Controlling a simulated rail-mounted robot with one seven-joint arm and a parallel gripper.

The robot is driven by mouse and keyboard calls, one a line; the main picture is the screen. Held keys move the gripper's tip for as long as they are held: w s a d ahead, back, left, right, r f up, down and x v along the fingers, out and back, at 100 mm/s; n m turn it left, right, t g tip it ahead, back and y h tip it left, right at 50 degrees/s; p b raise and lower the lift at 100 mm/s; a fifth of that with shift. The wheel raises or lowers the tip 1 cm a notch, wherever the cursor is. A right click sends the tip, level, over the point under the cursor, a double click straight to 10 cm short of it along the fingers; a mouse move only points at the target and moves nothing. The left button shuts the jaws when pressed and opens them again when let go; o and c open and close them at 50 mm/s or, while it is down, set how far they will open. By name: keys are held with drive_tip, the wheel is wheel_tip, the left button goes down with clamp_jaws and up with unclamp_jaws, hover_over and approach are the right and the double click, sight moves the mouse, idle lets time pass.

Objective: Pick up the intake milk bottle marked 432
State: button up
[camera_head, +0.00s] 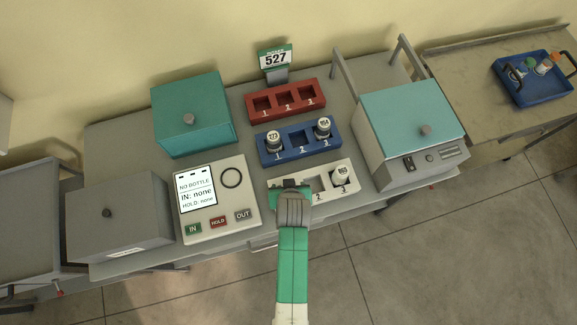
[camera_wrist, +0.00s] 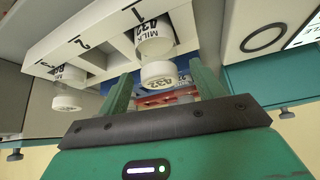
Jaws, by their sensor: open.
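In the wrist view, the milk bottle marked 432 (camera_wrist: 155,42) stands in slot 1 of the white rack (camera_wrist: 97,40). Its white cap (camera_wrist: 158,74) shows between the two green fingers of my gripper (camera_wrist: 160,78). The fingers are apart, with a gap on both sides of the cap, and hold nothing. In the head view, my gripper (camera_head: 291,188) is over the left end of the white rack (camera_head: 331,197) and hides the bottle and slot 1.
Another bottle (camera_head: 341,175) stands in slot 3 of the white rack. The blue rack (camera_head: 299,141) behind holds bottles 273 (camera_head: 273,141) and one at slot 3 (camera_head: 323,127). The red rack (camera_head: 286,100) is empty. A screen device (camera_head: 216,199) is left, a teal-lidded box (camera_head: 411,120) right.

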drive_tip(key=x, duration=0.3)
drive_tip(key=shift+w, duration=0.1)
drive_tip(key=shift+r, duration=0.1)
drive_tip(key=c, duration=1.1)
wheel_tip(320, 180, up, 10)
